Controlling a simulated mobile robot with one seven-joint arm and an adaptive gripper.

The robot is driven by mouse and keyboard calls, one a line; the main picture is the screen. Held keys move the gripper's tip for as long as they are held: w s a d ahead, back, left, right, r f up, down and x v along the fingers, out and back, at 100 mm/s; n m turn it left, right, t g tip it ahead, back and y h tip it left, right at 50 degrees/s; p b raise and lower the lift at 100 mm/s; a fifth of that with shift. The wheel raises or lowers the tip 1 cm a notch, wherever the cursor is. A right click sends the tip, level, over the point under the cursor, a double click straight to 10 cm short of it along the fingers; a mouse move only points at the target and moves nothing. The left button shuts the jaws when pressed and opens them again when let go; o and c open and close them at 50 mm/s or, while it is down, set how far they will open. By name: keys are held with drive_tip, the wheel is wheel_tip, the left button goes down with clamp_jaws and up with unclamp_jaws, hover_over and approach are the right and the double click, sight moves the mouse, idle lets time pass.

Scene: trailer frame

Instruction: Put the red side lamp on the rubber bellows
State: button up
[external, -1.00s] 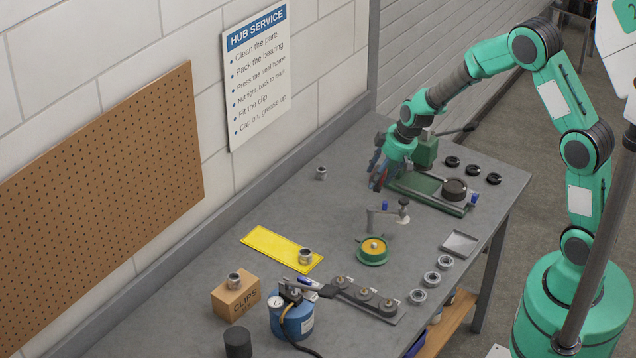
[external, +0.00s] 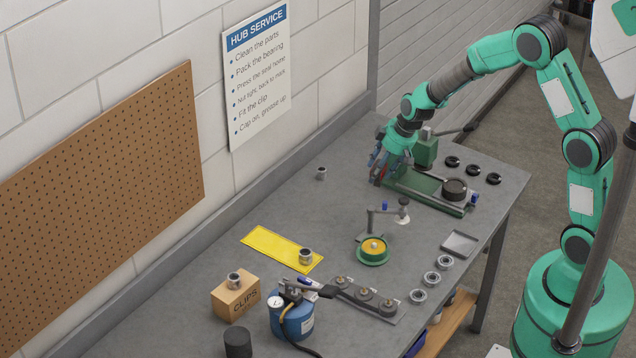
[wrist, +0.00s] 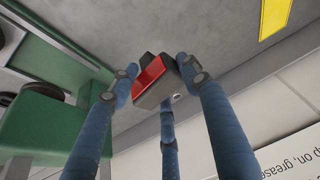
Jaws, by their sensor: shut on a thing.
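The red side lamp (wrist: 150,76), with a red lens and dark housing, is between the blue fingers of my gripper (wrist: 160,72) in the wrist view. My gripper is shut on it. In the external view my gripper (external: 379,172) is over the left end of the green press base, and only a little red shows at its fingers. I cannot tell for sure which thing is the rubber bellows. A dark, ribbed-looking cylinder (external: 237,342) stands at the near left of the bench, and a black round part (external: 454,189) sits on the green base.
The green press (external: 426,152) has a raised column close to my gripper. A green dish (external: 372,256) with a yellow top, a yellow mat (external: 268,246), a clips box (external: 237,300) and a blue canister (external: 296,322) stand on the bench.

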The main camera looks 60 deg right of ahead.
drive_tip(key=shift+w+a, duration=0.1)
drive_tip(key=w+a+r+n+y+p, duration=0.1)
drive_tip(key=w+a+r+n+p, duration=0.2)
drive_tip(key=a, duration=0.9)
drive_tip(key=w+a+r+n+p, duration=0.15)
drive_tip(key=a+p, duration=0.25)
drive_tip(key=a, duration=0.8)
drive_tip(key=w+a+r+n+y+p, duration=0.1)
drive_tip(key=w+a+r+p, duration=0.2)
drive_tip(key=a, duration=0.9)
drive_tip(key=s+a+r+n+g+p, duration=0.1)
drive_tip(key=s+a+p, duration=0.4)
drive_tip(key=a, duration=1.3)
drive_tip(key=s+a+r+n+g+y+p, duration=0.1)
drive_tip(key=s+a+n+p, duration=0.3)
drive_tip(key=a, duration=1.3)
drive_tip(key=shift+s+a+p, duration=0.35)
drive_tip(key=shift+s+a, duration=0.05)
drive_tip(key=shift+s, duration=0.3)
drive_tip(key=shift+n, duration=0.25)
drive_tip(key=shift+f, duration=0.1)
drive_tip(key=shift+f+p, duration=0.55)
drive_tip(key=shift+f, duration=2.45)
